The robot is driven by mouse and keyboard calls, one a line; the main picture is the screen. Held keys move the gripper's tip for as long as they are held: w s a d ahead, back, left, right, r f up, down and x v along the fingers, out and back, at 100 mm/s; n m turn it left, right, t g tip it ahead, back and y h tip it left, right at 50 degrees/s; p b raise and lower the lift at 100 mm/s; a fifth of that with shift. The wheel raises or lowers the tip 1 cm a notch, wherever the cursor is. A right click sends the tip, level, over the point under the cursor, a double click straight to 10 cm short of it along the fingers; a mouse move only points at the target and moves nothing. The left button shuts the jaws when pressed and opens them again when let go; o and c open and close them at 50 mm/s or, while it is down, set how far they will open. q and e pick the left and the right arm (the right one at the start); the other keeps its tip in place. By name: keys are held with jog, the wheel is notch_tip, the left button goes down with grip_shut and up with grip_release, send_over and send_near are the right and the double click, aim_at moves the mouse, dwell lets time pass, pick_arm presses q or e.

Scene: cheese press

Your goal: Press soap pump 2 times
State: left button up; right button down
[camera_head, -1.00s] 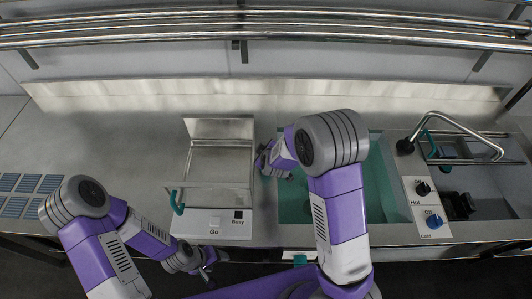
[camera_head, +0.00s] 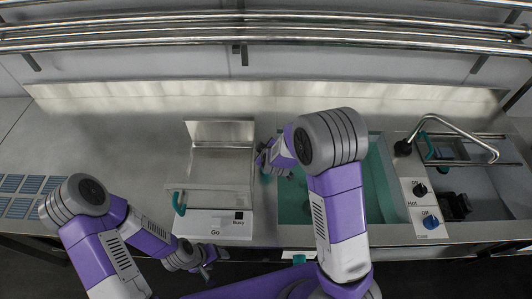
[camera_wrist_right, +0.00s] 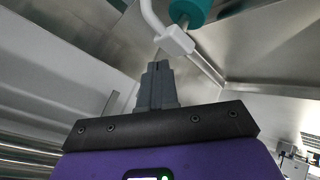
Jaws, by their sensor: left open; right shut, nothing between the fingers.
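I cannot pick out a soap pump with certainty in either view. In the right wrist view, a teal cylinder (camera_wrist_right: 190,12) and a bent white rod with a square block (camera_wrist_right: 176,41) stand just beyond my right fingertips; I cannot tell whether they touch. My right gripper (camera_wrist_right: 157,70) is shut and empty. In the head view the right gripper (camera_head: 270,165) is between the white press unit and the sink, partly hidden by my own arm. My left gripper (camera_head: 208,258) is open and empty, low in front of the press unit.
The press unit (camera_head: 220,170) has a raised back plate, a teal handle (camera_head: 179,204) and Go and Busy marks. The teal-lined sink (camera_head: 384,185) lies to its right, with Hot and Cold knobs (camera_head: 430,222) and a bent tap (camera_head: 465,128). The counter (camera_head: 110,140) at left is mostly clear.

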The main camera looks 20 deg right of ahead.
notch_tip(320, 180, up, 5)
jog(key=p, duration=0.5)
jog(key=shift+r, duration=0.1)
dwell(0.3)
dwell(0.5)
